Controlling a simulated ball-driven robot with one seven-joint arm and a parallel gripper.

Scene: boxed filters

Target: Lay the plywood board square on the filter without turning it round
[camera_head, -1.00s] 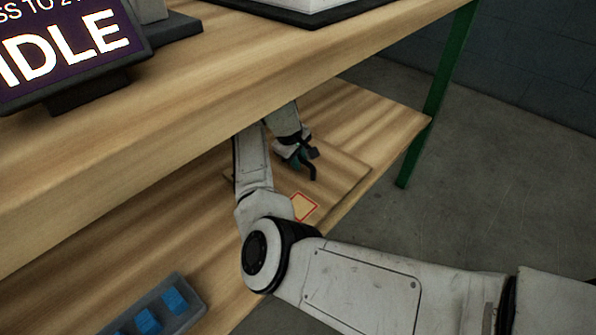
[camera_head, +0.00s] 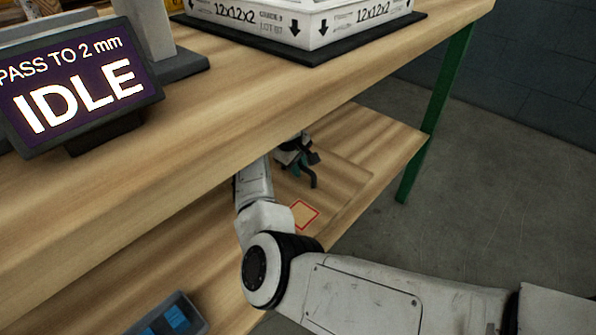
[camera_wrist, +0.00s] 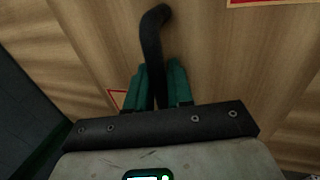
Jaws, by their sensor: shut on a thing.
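The plywood board (camera_head: 338,183) lies flat on the lower wooden shelf, with a red-outlined square (camera_head: 304,214) near its front corner. My gripper (camera_head: 298,162) is over the board, under the upper bench top. In the wrist view its teal fingers (camera_wrist: 160,85) are closed around a black curved strap or handle (camera_wrist: 153,45), whose free end sticks out past them over the wood. I cannot tell how the strap joins the board. The filter is a white box (camera_head: 318,28) marked 12x12x2 with black arrows, on the upper bench; its top is cut off by the picture edge.
The filter stands on a dark base plate (camera_head: 290,48). A screen reading IDLE (camera_head: 82,88) stands left of it. The upper bench edge (camera_head: 230,135) overhangs my arm. A green leg (camera_head: 437,105) stands at right. A grey tray with blue items (camera_head: 175,322) is at lower left.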

